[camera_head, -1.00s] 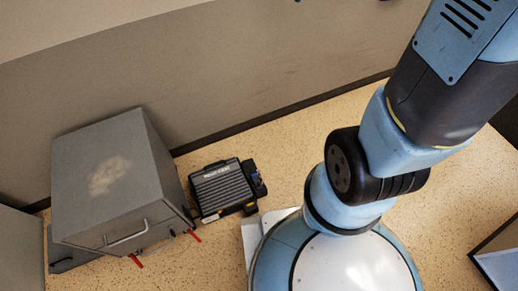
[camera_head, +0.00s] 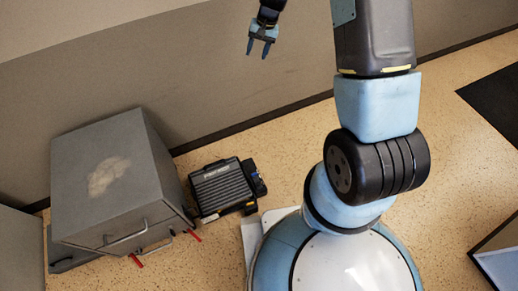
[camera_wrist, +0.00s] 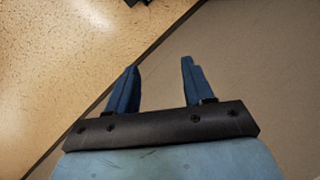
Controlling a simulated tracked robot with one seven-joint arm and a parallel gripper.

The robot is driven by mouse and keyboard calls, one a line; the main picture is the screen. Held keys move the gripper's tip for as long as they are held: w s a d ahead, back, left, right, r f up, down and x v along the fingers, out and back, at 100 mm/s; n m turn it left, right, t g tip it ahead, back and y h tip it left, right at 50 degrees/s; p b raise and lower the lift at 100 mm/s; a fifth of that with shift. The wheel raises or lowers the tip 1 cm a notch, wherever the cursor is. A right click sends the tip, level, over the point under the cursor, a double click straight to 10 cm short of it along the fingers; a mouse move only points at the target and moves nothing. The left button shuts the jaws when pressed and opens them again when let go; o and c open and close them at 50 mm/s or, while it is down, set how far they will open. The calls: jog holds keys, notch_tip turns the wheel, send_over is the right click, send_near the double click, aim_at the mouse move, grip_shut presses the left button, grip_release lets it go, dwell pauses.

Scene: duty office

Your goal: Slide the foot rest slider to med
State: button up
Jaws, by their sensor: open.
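The foot rest (camera_head: 222,187) is a black ribbed pad on the floor beside the grey cabinet, near the wall. A small dark part with a bluish knob (camera_head: 257,184) sits at its right side; I cannot make out the slider or its marks. My gripper (camera_head: 260,49) hangs in front of the wall at the top of the head view, above and to the right of the foot rest and well apart from it. Its two blue fingers are apart and empty, as the wrist view (camera_wrist: 158,82) also shows. A dark piece of something shows at the top edge of the wrist view, too cut off to name.
A grey cabinet (camera_head: 98,178) with a metal handle and red tabs stands left of the foot rest. The wall (camera_head: 190,95) runs behind both. Speckled floor (camera_head: 285,160) is open to the right of the foot rest. A black mat (camera_head: 495,105) lies at the right.

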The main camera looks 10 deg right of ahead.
notch_tip(320, 180, down, 17)
jog(key=a+m+g, duration=0.1)
jog(key=m+g+h, duration=0.1)
jog(key=m+g, duration=0.1)
jog(key=g, duration=0.1)
send_near(258, 183)
jog(key=x, duration=0.8)
jog(key=shift+s+d+f, duration=0.1)
jog(key=shift+c, duration=0.5)
grip_shut()
